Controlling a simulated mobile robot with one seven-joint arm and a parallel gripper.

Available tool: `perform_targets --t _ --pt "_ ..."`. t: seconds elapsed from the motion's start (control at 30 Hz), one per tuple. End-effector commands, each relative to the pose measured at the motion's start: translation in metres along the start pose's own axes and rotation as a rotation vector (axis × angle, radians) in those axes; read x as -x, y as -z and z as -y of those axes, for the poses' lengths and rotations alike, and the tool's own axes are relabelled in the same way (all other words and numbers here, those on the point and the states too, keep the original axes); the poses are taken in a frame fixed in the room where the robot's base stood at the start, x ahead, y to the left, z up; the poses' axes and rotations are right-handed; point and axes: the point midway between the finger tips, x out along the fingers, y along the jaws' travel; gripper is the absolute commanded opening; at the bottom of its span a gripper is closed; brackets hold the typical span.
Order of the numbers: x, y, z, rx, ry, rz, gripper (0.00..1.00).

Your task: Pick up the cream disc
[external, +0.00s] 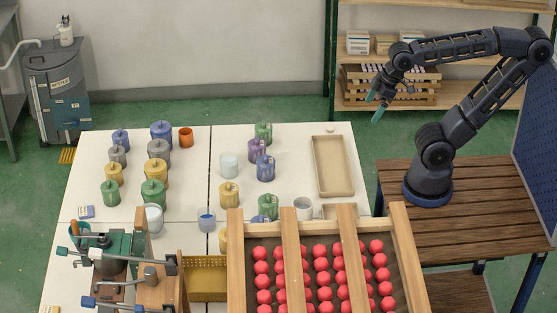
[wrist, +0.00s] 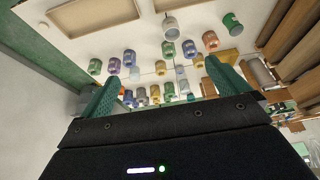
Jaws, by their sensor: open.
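A small pale round thing, which looks like the cream disc (external: 330,129), lies at the far edge of the white table, just beyond the beige tray. It also shows in the wrist view as a small pale spot (wrist: 43,25) at the upper left; its shape is too small to make out fully. My gripper (external: 375,105) is raised in the air to the right of the disc, apart from it and near the table's far right corner. In the wrist view my gripper (wrist: 161,88) has its two green fingers wide apart with nothing held between them.
The beige tray (external: 318,190) lies empty at the table's right side. Several coloured lidded jars and cups (external: 265,168) stand left of it. A wooden rack (external: 320,228) with red balls fills the front. Shelves with crates (external: 390,85) stand behind my arm.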

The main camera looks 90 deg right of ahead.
Motion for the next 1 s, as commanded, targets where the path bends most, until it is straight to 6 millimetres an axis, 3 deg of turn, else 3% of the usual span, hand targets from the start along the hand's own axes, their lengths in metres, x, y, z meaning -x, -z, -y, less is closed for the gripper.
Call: perform_targets --t 0.07,0.27,0.67,1.0 --pt "0.000 0.000 0.000 0.000 0.000 0.000 0.96" --pt "0.000 0.000 0.000 -0.001 0.000 0.000 0.57" --pt "-0.006 0.007 -0.004 -0.024 0.001 0.003 0.56" --pt "-0.059 0.055 -0.055 -0.228 -0.006 0.008 0.56"
